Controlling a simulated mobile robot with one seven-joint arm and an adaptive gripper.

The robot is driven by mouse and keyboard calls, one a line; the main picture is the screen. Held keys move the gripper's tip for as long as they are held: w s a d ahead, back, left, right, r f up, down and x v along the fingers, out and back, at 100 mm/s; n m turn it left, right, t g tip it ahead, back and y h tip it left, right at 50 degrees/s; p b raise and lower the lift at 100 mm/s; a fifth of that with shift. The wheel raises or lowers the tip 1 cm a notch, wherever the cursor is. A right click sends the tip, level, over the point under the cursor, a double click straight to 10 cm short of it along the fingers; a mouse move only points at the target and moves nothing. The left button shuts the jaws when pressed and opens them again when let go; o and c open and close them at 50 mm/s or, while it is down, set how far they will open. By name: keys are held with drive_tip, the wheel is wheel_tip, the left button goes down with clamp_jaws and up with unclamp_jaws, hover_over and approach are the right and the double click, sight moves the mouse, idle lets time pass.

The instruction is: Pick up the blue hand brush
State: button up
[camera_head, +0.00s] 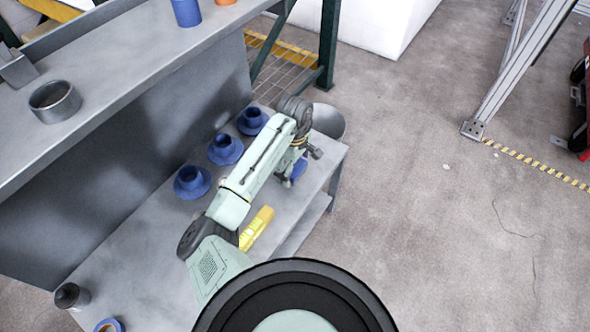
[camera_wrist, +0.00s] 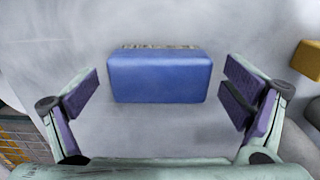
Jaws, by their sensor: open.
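The blue hand brush (camera_wrist: 160,78) lies on the grey metal bench, with a strip of pale bristles along its far edge in the wrist view. In the head view only a blue part of it (camera_head: 299,169) shows beside my gripper, and the rest is hidden by the arm. My gripper (camera_wrist: 163,92) is open and empty. Its two fingers stand to the left and right of the brush in the wrist view, with a gap on each side and no visible contact.
Several blue flanged parts (camera_head: 225,149) stand in a row along the bench's back. A yellow object (camera_head: 257,228) lies close to my arm. A dark jar (camera_head: 71,296) and a blue-rimmed roll (camera_head: 109,325) are at the near end. A raised shelf (camera_head: 120,50) overhangs the bench.

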sight(296, 167)
drive_tip(key=shift+f, duration=0.15)
drive_tip(key=c, duration=1.3)
drive_tip(key=shift+r, duration=0.65)
wheel_tip(296, 167, up, 2)
drive_tip(key=shift+d+r+b, duration=0.1)
drive_tip(key=shift+r+b, duration=0.1)
drive_tip(key=shift+b, duration=0.1)
drive_tip(key=s, duration=0.5)
drive_tip(key=s+r+p, duration=0.1)
drive_tip(key=s, duration=1)
drive_tip(key=shift+d+r+p, duration=0.2)
drive_tip(key=shift+d+p, duration=0.2)
drive_tip(key=o, duration=0.7)
drive_tip(key=c, duration=0.5)
